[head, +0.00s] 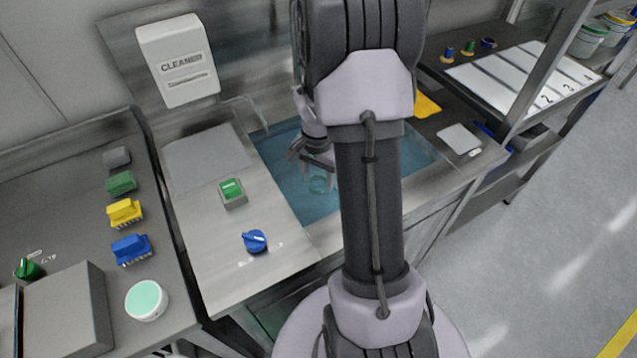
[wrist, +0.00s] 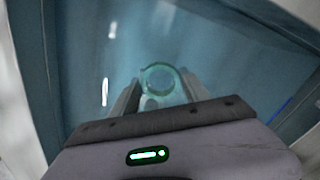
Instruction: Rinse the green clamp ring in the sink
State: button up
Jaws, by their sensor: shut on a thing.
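The green clamp ring (head: 319,184) is down in the sink, tinted by the blue water. My gripper (head: 316,168) reaches into the sink basin and is shut on the ring. In the wrist view the ring (wrist: 159,78) shows between my gripper's fingertips (wrist: 157,92), with its round opening facing the camera. The sink (head: 280,150) holds blue water; its right part is partly hidden behind my arm. I cannot tell exactly how deep the ring sits in the water.
A faucet (head: 246,108) stands at the sink's back left. Brushes, including a yellow one (head: 124,212), stand farther left. A numbered board (head: 520,80) lies at the back right.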

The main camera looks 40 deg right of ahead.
jog(key=shift+w+d, duration=0.15)
jog(key=shift+w, duration=0.35)
jog(key=shift+s, duration=0.15)
jog(key=shift+s+a, duration=0.2)
jog(key=shift+s, duration=0.35)
jog(key=shift+s+a, duration=0.15)
jog(key=shift+s, duration=0.35)
notch_tip(320, 180, up, 10)
jog(key=w+p, duration=0.1)
jog(key=p, duration=0.6)
jog(key=shift+d+p, duration=0.15)
jog(key=shift+p, duration=0.2)
jog(key=shift+w+r, duration=0.1)
dwell(0.4)
